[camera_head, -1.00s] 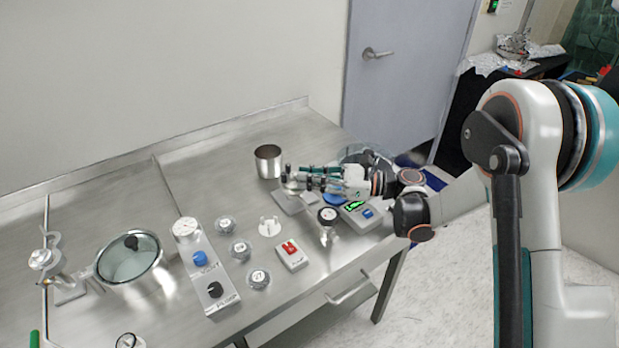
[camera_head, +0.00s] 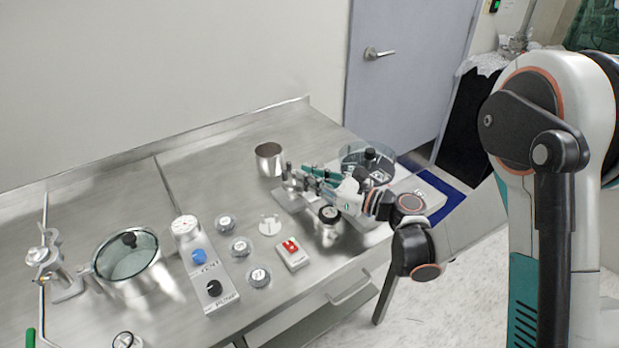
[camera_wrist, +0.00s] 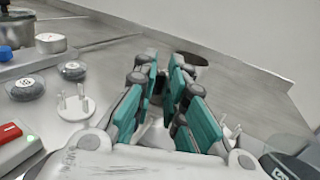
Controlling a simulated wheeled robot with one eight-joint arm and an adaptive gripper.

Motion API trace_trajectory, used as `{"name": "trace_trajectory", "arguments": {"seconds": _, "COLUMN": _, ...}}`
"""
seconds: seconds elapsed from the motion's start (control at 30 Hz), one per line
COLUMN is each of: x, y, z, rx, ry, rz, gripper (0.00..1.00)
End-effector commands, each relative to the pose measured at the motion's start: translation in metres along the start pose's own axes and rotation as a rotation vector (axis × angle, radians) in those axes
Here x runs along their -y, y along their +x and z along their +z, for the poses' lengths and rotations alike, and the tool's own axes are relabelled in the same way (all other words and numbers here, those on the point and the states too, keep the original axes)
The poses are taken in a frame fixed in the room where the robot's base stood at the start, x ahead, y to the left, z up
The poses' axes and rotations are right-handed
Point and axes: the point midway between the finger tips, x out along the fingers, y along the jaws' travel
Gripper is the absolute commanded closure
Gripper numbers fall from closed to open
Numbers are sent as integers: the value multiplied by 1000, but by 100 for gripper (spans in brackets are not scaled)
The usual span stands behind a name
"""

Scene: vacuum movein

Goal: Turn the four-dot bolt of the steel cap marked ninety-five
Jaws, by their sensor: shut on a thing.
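My gripper (camera_head: 299,178) is at a small metal fitting (camera_head: 287,170) with upright posts, on a grey plate (camera_head: 290,203) at the right part of the bench. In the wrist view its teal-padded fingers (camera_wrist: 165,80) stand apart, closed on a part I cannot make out. Three small round steel caps with labels stand to the left: a far one (camera_head: 225,222), a middle one (camera_head: 240,247) and a near one (camera_head: 259,276). Their markings are too small to read, so I cannot tell which is ninety-five. The bolt's dots are not legible, and the fingers partly hide the fitting.
A steel cup (camera_head: 268,160) stands behind the gripper. A red-switch box (camera_head: 292,254), a white pronged disc (camera_head: 270,225) and a panel with blue and black knobs (camera_head: 207,270) lie left. A glass-lidded pot (camera_head: 125,262) is further left.

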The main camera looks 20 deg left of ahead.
Motion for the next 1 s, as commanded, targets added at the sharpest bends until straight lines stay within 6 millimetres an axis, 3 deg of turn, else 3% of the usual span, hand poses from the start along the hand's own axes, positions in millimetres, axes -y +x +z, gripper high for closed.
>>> {"name": "trace_trajectory", "arguments": {"seconds": 0.13, "x": 0, "y": 0, "z": 0, "rx": -1, "ry": 0, "rz": 0, "gripper": 100}}
{"name": "trace_trajectory", "arguments": {"seconds": 0.17, "x": 0, "y": 0, "z": 0, "rx": -1, "ry": 0, "rz": 0, "gripper": 86}}
{"name": "trace_trajectory", "arguments": {"seconds": 0.2, "x": 0, "y": 0, "z": 0, "rx": -1, "ry": 0, "rz": 0, "gripper": 80}}
{"name": "trace_trajectory", "arguments": {"seconds": 0.63, "x": 1, "y": -6, "z": 0, "rx": 0, "ry": 0, "rz": -1, "gripper": 80}}
{"name": "trace_trajectory", "arguments": {"seconds": 0.77, "x": 1, "y": -24, "z": 0, "rx": 0, "ry": 0, "rz": -3, "gripper": 80}}
{"name": "trace_trajectory", "arguments": {"seconds": 1.0, "x": 1, "y": -74, "z": 0, "rx": 0, "ry": 0, "rz": -3, "gripper": 80}}
